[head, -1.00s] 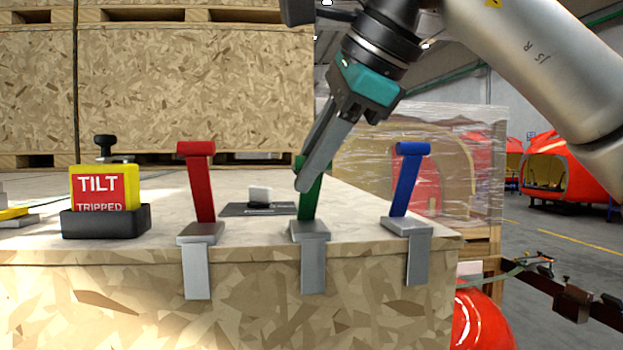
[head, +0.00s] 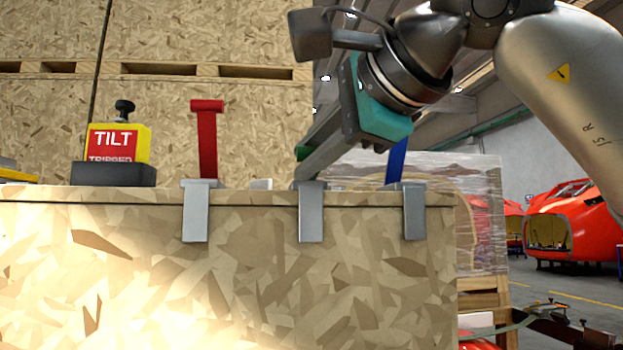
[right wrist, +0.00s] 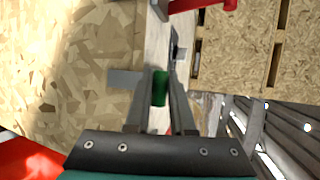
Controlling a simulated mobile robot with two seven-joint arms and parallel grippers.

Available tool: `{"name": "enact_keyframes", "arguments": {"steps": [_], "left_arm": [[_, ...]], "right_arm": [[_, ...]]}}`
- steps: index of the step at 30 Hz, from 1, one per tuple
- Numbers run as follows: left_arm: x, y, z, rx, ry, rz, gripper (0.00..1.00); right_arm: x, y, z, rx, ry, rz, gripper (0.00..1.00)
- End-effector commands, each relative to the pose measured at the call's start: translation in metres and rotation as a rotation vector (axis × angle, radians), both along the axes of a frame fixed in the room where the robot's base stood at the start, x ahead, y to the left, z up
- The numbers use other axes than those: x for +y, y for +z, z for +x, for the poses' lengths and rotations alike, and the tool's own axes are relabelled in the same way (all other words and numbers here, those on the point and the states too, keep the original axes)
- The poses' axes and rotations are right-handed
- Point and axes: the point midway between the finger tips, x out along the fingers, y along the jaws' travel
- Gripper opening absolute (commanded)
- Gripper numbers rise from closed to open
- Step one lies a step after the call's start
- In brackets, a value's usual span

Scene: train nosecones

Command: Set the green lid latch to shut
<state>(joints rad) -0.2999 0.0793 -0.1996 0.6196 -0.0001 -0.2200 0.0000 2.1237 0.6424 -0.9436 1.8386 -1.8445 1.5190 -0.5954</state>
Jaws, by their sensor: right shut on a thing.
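The green lid latch (head: 302,153) is at the lid's front edge, between the red and blue latches. Its lever is mostly hidden behind my right gripper in the head view; only a green bit shows, so its tilt is hard to tell. Its grey metal bracket (head: 311,212) hangs over the crate's front. My right gripper (head: 307,170) comes down from the upper right and is shut on the green lever. In the right wrist view, the green lever (right wrist: 160,88) sits between the two fingers. My left gripper is not in view.
The red latch (head: 207,140) stands upright to the left. The blue latch (head: 396,162) is close on the right, partly behind my gripper. A yellow tilt indicator (head: 118,142) in a black holder stands at the left on the wooden crate (head: 250,270). Red nosecones (head: 575,222) lie far right.

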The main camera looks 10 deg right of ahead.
Motion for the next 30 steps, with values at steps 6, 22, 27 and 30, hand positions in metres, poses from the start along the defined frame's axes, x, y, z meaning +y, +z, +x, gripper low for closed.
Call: {"name": "enact_keyframes", "arguments": {"steps": [6,22,27,30], "left_arm": [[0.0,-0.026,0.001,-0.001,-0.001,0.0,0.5],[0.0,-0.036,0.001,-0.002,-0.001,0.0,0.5],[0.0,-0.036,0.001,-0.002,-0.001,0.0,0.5],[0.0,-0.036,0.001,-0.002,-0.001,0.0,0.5]], "right_arm": [[0.0,-0.012,-0.001,-0.083,0.001,0.0,0.0],[0.0,-0.014,-0.001,-0.139,0.0,0.0,0.0],[0.0,-0.014,-0.001,-0.137,0.0,-0.001,0.0],[0.0,-0.015,-0.001,-0.136,0.0,-0.001,0.3]]}}
